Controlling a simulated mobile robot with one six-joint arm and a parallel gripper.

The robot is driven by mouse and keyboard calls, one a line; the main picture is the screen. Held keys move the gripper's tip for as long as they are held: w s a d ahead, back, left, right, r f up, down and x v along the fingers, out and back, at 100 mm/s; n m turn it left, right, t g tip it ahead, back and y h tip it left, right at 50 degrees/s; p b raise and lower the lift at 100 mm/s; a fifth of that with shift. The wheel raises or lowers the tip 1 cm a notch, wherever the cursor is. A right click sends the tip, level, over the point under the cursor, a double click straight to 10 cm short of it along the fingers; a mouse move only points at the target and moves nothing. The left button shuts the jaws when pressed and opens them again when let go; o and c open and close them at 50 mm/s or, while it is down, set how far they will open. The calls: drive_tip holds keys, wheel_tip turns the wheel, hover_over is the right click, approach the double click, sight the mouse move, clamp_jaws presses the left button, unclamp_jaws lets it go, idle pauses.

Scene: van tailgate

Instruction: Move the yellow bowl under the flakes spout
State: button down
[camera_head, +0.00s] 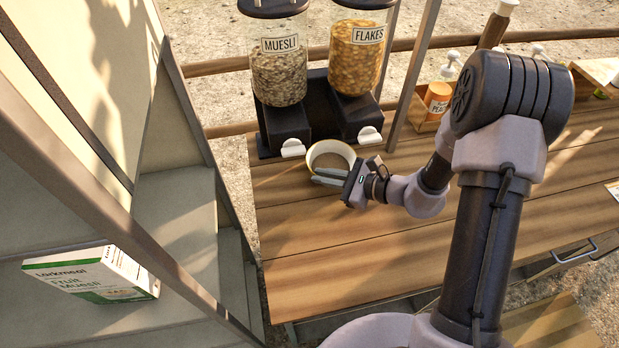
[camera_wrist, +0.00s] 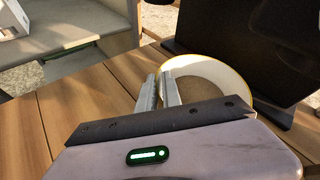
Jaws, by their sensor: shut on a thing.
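The yellow bowl (camera_head: 331,147) is pale inside with a yellowish rim. It is upright at the foot of the dispensers, in front of the gap between the two spouts. It also shows in the wrist view (camera_wrist: 238,84), just beyond the fingers. My gripper (camera_head: 320,176) is shut on the bowl's near wall; its fingers also show in the wrist view (camera_wrist: 159,88). The flakes dispenser (camera_head: 355,55) is right of the muesli dispenser (camera_head: 278,75). The white flakes spout (camera_head: 370,135) is to the right of the bowl. Whether the bowl touches the counter is unclear.
The muesli spout (camera_head: 293,148) is just left of the bowl. A grey post (camera_head: 408,80) and a rack with a bottle (camera_head: 437,98) stand right of the flakes dispenser. The wooden counter (camera_head: 315,240) is clear in front. A muesli carton (camera_head: 95,273) lies on a shelf at left.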

drive_tip(key=d, duration=0.2)
drive_tip(key=w+d, duration=0.1)
drive_tip(key=d, duration=0.3)
drive_tip(key=shift+w+d, duration=0.1)
drive_tip(key=shift+w, duration=0.15)
drive_tip(key=c, duration=1.5)
unclamp_jaws()
drive_tip(key=shift+o, duration=0.2)
drive_tip(key=p+v, duration=0.5)
drive_tip(key=v, duration=1.2)
drive_tip(key=s+a+r+n+g+h+b, duration=0.2)
drive_tip(key=s+a+r+n+g+h, duration=0.3)
drive_tip(key=s+a+r+n, duration=0.65)
drive_tip(key=s+r+n+t+h, duration=0.4)
drive_tip(key=s+r+h, duration=0.1)
drive_tip(key=s+r, duration=0.1)
drive_tip(key=shift+a+r, duration=0.15)
drive_tip(key=shift+r, duration=0.5)
